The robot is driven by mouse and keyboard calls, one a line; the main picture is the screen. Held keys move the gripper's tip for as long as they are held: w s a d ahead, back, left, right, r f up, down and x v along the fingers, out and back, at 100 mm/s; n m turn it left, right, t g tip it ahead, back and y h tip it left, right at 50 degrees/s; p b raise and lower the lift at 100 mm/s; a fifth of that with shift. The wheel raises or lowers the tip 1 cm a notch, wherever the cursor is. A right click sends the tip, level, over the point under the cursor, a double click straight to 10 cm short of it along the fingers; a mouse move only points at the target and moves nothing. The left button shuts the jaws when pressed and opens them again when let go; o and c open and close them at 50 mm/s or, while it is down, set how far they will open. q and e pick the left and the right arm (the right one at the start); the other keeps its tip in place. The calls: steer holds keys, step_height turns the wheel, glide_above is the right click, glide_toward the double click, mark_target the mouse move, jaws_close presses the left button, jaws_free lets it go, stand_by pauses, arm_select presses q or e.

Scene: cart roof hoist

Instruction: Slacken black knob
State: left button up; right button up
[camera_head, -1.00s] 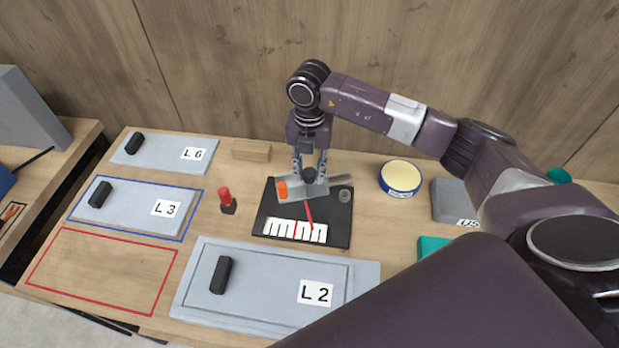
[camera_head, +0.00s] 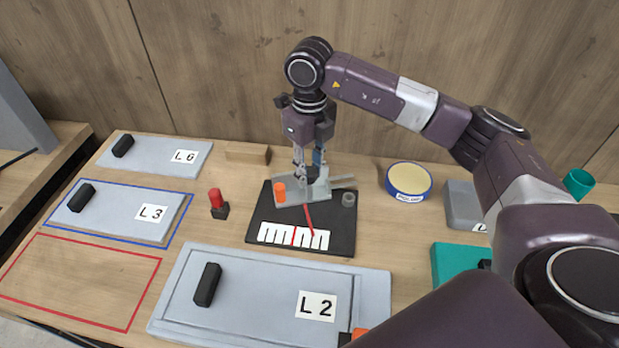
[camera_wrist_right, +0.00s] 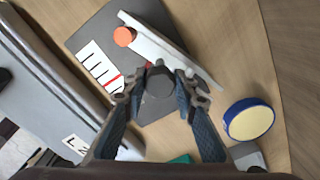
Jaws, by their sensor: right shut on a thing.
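In the right wrist view the right gripper (camera_wrist_right: 160,88) is shut on the knob, whose round top shows between the fingertips. In the head view the fingers mostly hide the knob. A red pointer (camera_head: 308,217) lies over a white scale (camera_head: 280,235) with red marks. My left gripper is out of view.
A red-topped switch (camera_head: 216,198) is to the left, a yellow-and-blue round tin (camera_head: 409,180) to the right. Grey plate L2 (camera_head: 250,281) lies in front.

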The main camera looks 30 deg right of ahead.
steer(key=n+b, duration=0.2)
steer(key=n, duration=0.1)
steer(key=n+b, duration=0.1)
steer(key=shift+f+n, duration=0.25)
steer(key=shift+n, duration=0.05)
steer(key=n+b, duration=0.2)
steer(key=n, duration=0.1)
steer(key=shift+n, duration=0.4)
steer(key=n+b, duration=0.2)
steer(key=n, duration=0.1)
steer(key=n+b, duration=0.1)
steer(key=n, duration=0.3)
steer(key=shift+s+n, duration=0.1)
steer(key=shift+n, duration=0.5)
steer(key=o, duration=1.2)
steer(key=shift+r, duration=0.1)
steer(key=shift+c, duration=0.2)
steer(key=shift+r, duration=0.15)
